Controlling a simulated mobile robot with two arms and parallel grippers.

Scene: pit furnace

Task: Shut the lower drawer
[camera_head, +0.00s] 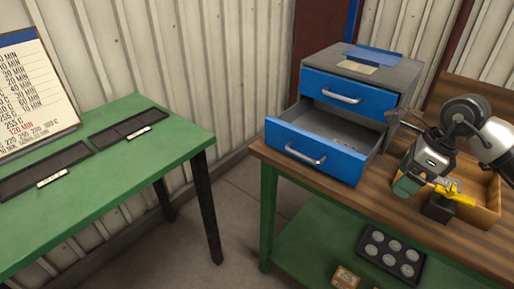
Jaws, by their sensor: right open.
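The grey cabinet (388,72) with two blue drawers stands on the wooden bench. Its lower drawer (328,156) is pulled well out, and its inside shows, with a few small things in it. The lower drawer has a silver bar handle (305,155). The upper drawer (348,91) is shut. My right gripper (392,131) is open and empty, close to the right side of the lower drawer; I cannot tell whether it touches. My left gripper is not in view.
A wooden box (487,212) and a yellow-and-black tool (442,201) are at the right of the bench (400,222). A black tray (390,256) with round pieces lies on the green lower shelf. A green table (110,175) stands left, across a floor gap.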

